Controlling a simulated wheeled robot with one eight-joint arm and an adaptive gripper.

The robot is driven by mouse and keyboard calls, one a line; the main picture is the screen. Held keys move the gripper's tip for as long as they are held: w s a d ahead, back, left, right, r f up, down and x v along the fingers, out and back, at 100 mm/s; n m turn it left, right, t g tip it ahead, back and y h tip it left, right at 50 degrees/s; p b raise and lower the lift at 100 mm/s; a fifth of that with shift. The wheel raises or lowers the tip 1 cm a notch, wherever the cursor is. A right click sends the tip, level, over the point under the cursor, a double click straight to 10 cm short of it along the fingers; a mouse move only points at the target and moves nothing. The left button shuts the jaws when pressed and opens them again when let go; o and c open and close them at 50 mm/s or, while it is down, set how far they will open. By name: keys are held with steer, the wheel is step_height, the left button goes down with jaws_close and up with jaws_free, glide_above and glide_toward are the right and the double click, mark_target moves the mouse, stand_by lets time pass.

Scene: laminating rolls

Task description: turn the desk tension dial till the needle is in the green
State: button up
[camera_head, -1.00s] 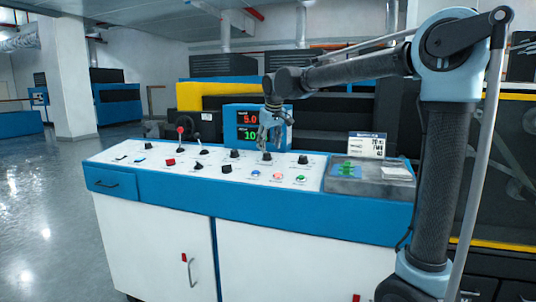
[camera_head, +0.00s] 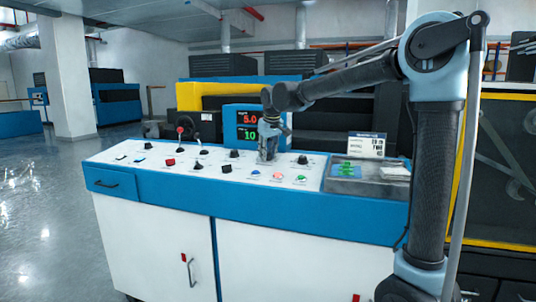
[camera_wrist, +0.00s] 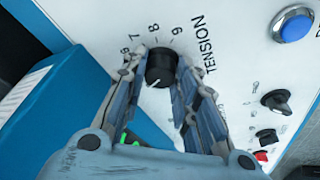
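The black tension dial (camera_wrist: 161,67) sits on the white panel in the wrist view, with numbers and the word TENSION printed around it. A light mark shows on its lower left rim. My gripper (camera_wrist: 162,56) is over the dial, its two fingers apart, one on each side of it. Whether either finger touches the dial I cannot tell. In the head view my gripper (camera_head: 267,157) is low over the console, in front of the display, and hides the dial. The display (camera_head: 244,126) shows a red 5.0 and a green 10. I can make out no needle or green band.
The console top (camera_head: 140,157) carries other knobs, a red-tipped lever (camera_head: 181,140) and coloured buttons. A tray (camera_head: 345,186) with a small sign is at the right. In the wrist view the blue display casing (camera_wrist: 58,120) stands close beside my gripper.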

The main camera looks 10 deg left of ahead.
steer(key=shift+m+t+h, duration=0.3)
steer(key=shift+m+h, duration=0.1)
steer(key=shift+m, duration=1.1)
steer(key=o, duration=1.1)
steer(key=shift+c, duration=0.2)
steer(key=v, duration=1.2)
